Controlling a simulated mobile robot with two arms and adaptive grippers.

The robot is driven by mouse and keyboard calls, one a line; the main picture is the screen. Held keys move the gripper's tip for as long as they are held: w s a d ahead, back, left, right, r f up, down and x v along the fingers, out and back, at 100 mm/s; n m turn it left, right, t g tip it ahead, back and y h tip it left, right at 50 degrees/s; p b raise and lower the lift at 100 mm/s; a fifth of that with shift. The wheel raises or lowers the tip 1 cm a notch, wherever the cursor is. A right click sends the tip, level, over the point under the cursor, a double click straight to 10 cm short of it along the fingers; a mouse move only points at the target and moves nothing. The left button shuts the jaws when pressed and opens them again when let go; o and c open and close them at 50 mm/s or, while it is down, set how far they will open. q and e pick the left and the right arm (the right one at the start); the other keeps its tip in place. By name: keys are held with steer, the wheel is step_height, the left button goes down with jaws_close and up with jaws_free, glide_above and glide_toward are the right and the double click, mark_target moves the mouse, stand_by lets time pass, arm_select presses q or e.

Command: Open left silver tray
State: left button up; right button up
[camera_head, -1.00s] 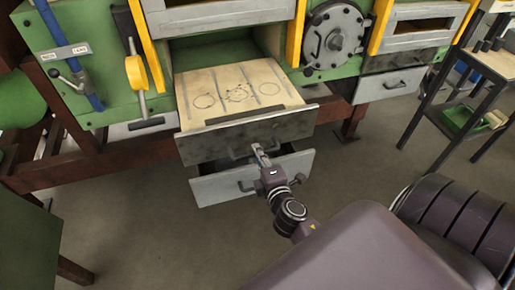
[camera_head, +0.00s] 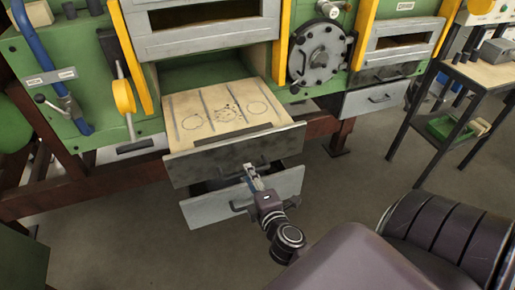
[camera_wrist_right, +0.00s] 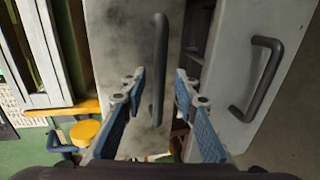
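The left silver tray (camera_head: 213,210) is the lower drawer under the furnace opening, with a pale metal front and a dark bar handle. It stands partly pulled out. Its front and handle (camera_wrist_right: 262,80) show at the right of the right wrist view. Above it is a darker grey drawer front (camera_head: 215,160), also out. My right gripper (camera_head: 248,168) is at these fronts, open, its blue-padded fingers (camera_wrist_right: 160,80) on either side of the darker front's bar handle (camera_wrist_right: 159,50). I cannot tell whether they touch it. My left gripper is not in view.
The upper drawer carries a pale marked slab (camera_head: 218,108). A closed silver drawer (camera_head: 365,101) sits further right. A black-framed table (camera_head: 485,75) stands at the right. A blue lever (camera_head: 40,55) and yellow levers (camera_head: 123,97) are at the left. The floor in front is clear.

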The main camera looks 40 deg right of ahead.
steer(key=v, duration=1)
steer(key=shift+f, duration=0.1)
steer(key=s+a+f+m+g+y, duration=0.1)
steer(key=s+a+f+m+g, duration=0.15)
steer(key=f, duration=0.75)
steer(key=s+a+f+m+g+y, duration=0.1)
steer(key=s+a+f+g+y, duration=0.2)
steer(key=f, duration=0.8)
steer(key=s+a+f+m+g, duration=0.15)
steer(key=a+f, duration=0.25)
steer(key=f, duration=0.6)
steer(key=s+d+f+m+g, duration=0.1)
steer(key=s+f+m+g, duration=0.2)
steer(key=s+f, duration=0.6)
steer(key=s+d+f+m+g, duration=0.2)
steer(key=s+f, duration=0.8)
steer(key=s, duration=0.5)
steer(key=shift+s+m+g+y, duration=0.25)
steer(key=shift+m+g+y, duration=0.15)
steer(key=shift+m+g, duration=0.55)
